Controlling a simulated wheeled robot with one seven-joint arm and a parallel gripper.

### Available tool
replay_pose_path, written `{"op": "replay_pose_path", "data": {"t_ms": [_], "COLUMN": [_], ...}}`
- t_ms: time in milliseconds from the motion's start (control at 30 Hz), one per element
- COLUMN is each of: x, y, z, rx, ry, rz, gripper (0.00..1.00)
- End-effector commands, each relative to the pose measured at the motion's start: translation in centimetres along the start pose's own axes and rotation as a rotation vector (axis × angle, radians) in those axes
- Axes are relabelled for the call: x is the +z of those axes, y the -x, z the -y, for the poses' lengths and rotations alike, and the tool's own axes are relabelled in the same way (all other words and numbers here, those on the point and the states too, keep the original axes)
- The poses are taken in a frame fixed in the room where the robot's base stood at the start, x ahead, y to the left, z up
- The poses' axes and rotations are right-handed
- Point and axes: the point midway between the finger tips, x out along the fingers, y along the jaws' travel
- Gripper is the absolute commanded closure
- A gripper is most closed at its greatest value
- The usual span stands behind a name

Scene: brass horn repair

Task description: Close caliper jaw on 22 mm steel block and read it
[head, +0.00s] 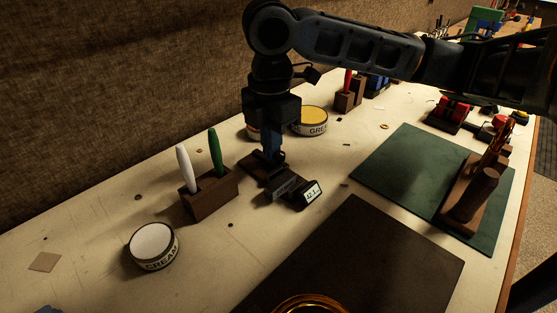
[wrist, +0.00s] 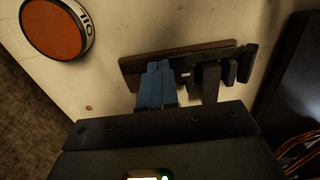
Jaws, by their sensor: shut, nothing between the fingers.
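The caliper (head: 286,188) is a dark tool on a brown wooden base (head: 255,160) near the middle of the bench. Its lit readout (head: 312,192) faces the front right; the digits are too small to read surely. In the wrist view the base (wrist: 140,65) lies beyond my fingers, with dark upright caliper parts (wrist: 210,82) to their right. My gripper (head: 275,157) points down at the caliper. Its blue fingers (wrist: 160,66) are together, with nothing between them, over the base; contact with the caliper cannot be told. I cannot pick out the steel block with certainty.
A wooden holder (head: 210,196) with white and green pens stands left of the caliper. A cream tin (head: 154,245) is nearer. A yellow-topped tin (head: 311,121) stands behind. A dark mat (head: 375,265) lies in front, and a green mat (head: 400,165) with a tool rack (head: 470,195) lies right.

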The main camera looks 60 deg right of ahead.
Motion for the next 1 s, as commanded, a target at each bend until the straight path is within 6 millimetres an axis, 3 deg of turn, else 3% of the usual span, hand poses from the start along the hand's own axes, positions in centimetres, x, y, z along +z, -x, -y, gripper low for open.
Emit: {"op": "replay_pose_path", "data": {"t_ms": [1000], "x": [0.0], "y": [0.0], "z": [1.4], "rx": [-0.001], "ry": [0.000], "rz": [0.000], "gripper": [1.00]}}
